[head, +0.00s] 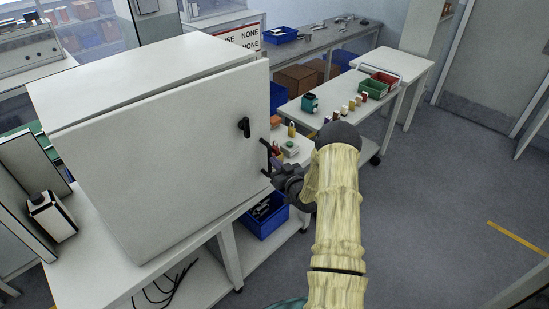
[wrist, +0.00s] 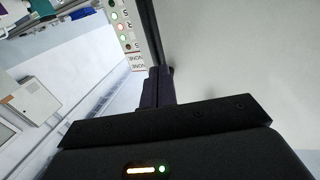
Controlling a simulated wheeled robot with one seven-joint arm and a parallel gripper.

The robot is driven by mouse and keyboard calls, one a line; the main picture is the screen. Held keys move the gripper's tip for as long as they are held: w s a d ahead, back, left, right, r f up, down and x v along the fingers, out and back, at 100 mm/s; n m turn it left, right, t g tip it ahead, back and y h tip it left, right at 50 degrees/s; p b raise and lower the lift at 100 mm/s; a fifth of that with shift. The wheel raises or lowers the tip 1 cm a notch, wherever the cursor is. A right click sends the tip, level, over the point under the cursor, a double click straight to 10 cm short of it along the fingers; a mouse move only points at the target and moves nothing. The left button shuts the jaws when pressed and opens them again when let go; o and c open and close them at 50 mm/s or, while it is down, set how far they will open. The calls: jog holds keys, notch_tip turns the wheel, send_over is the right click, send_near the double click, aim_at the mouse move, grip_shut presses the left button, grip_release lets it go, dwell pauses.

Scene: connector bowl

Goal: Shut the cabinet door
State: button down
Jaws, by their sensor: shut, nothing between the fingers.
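The cabinet (head: 150,75) is a large white box on a white table. Its white door (head: 180,150) faces me and is slightly ajar, with a dark gap near its right edge. A black latch handle (head: 244,127) sits on the door's upper right part. My gripper (head: 268,160) is at the door's right edge, its fingers shut and upright. In the wrist view the shut fingers (wrist: 158,85) stand close to the edge of a pale panel (wrist: 235,55), which looks like the door. I cannot tell whether they touch it.
A white table (head: 120,285) bears the cabinet, with a blue bin (head: 264,218) on its lower shelf. A side table behind my gripper holds small bottles, a green bin (head: 374,88) and a red bin (head: 386,78). Grey floor (head: 430,200) is clear at the right.

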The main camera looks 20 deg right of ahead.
jog(key=shift+w+a, duration=0.1)
jog(key=shift+w, duration=0.45)
